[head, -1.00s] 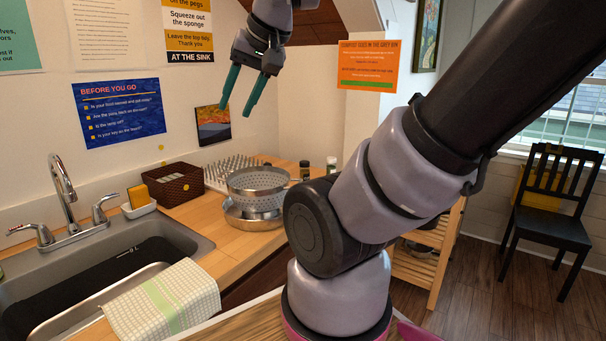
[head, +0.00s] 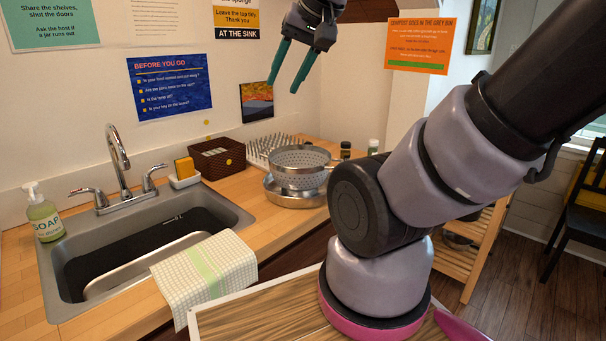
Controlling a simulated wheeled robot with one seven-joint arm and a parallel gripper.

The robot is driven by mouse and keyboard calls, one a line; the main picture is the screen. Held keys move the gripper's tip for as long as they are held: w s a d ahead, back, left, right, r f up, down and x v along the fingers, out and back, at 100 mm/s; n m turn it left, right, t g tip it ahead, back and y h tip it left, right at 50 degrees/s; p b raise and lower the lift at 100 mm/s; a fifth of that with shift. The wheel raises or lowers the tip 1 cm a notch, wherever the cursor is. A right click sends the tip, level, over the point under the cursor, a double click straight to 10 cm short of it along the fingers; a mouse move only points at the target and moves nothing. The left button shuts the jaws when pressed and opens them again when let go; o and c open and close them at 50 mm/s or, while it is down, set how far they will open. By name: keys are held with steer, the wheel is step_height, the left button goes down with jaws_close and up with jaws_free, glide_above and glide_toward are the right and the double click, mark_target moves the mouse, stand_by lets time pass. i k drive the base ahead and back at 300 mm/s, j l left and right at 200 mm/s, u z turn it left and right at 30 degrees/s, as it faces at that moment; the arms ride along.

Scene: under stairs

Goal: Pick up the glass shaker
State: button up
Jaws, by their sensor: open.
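Two small shaker-like containers stand at the back right of the wooden counter, behind the colander. One is a dark jar with a black top (head: 345,150). The other is a pale-capped, greenish container (head: 373,147) to its right. They are too small to tell which is the glass shaker. My gripper (head: 281,88) hangs at the top of the head view, with its two teal fingers apart and nothing between them. It is high above the counter, up and left of both containers in the picture.
A metal colander (head: 300,160) sits over a pan (head: 293,194) in front of the containers. A spiked drying rack (head: 262,150) and brown basket (head: 215,160) stand left. The sink (head: 70,262), faucet (head: 121,160) and soap bottle (head: 43,215) are further left.

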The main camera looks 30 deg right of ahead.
mark_target(346, 149)
steer(key=l+u, duration=0.1)
steer(key=l, duration=0.35)
steer(key=k+l+u, duration=0.1)
steer(key=l, duration=0.35)
steer(key=k+l+u, duration=0.1)
steer(key=l, duration=0.3)
steer(key=k+l+u, duration=0.1)
steer(key=l, duration=0.35)
steer(key=k+l+u, duration=0.1)
steer(key=l, duration=0.3)
steer(key=k+l+u, duration=0.1)
steer(key=l, duration=0.3)
steer(key=i, duration=0.15)
